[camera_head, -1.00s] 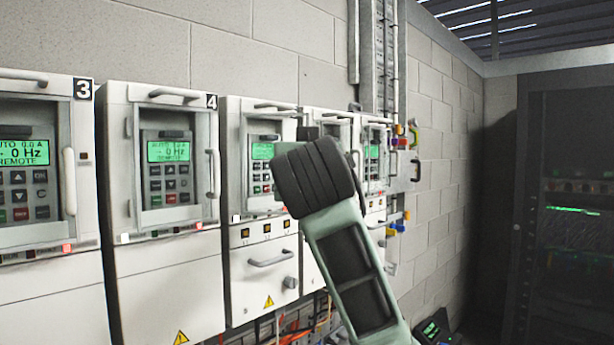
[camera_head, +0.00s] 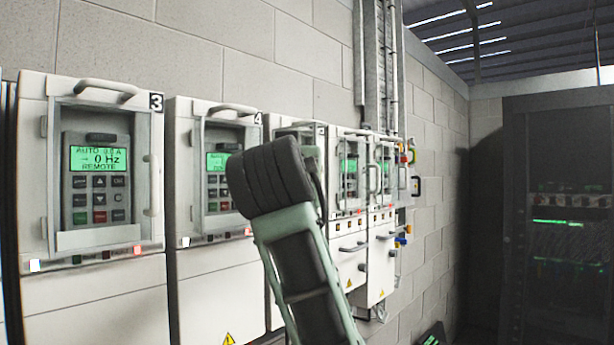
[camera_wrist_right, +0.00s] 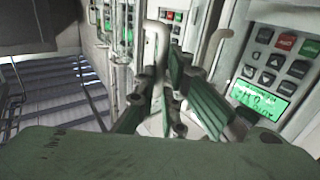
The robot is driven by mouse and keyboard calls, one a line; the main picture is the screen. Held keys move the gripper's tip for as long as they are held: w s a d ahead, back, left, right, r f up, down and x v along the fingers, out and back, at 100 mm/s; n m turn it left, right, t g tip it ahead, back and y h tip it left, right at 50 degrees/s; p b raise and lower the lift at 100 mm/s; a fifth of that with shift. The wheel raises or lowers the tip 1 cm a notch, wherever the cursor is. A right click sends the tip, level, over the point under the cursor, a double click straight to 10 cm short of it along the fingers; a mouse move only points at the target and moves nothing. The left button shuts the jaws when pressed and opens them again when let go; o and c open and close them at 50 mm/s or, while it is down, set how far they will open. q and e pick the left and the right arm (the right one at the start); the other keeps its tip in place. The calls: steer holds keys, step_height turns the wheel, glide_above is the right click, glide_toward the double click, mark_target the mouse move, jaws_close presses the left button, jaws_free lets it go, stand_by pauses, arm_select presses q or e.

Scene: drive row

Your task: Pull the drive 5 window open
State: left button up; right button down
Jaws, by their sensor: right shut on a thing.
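The drive 5 cabinet (camera_head: 283,121) is the third from the left in the head view; my right arm covers most of its front. Its window and keypad are largely hidden there, so I cannot tell how far the window stands open. In the right wrist view, a pale bar handle (camera_wrist_right: 155,45) runs down between the fingers of my right gripper (camera_wrist_right: 168,98), which is shut on it. A keypad with a green screen (camera_wrist_right: 262,98) shows upside down to the right. My right gripper's fingers are hidden behind the arm in the head view. My left gripper is not in view.
Drive 3 (camera_head: 40,230) and drive 4 (camera_head: 185,240) stand left of drive 5, with closed windows and upright handles. More drive cabinets (camera_head: 380,270) stand to its right. A dark rack (camera_head: 515,220) is at the far right. A second pale handle (camera_wrist_right: 220,45) is near the gripper.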

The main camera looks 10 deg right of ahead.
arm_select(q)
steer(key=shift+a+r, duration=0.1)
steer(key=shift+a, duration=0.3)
arm_select(e)
steer(key=shift+a+r+m+h, duration=0.35)
steer(key=shift+a+m+h, duration=0.05)
steer(key=shift+a+h, duration=0.25)
steer(key=shift+d, duration=0.1)
steer(key=c, duration=2.3)
jaws_free()
steer(key=o, duration=0.4)
steer(key=shift+w+f+g, duration=0.3)
steer(key=shift+w, duration=0.4)
steer(key=shift+c, duration=0.2)
steer(key=shift+o, duration=0.5)
steer(key=shift+w+f, duration=0.15)
steer(key=shift+w, duration=0.05)
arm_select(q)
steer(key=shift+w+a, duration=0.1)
arm_select(e)
steer(key=v, duration=1.2)
steer(key=shift+s, duration=0.2)
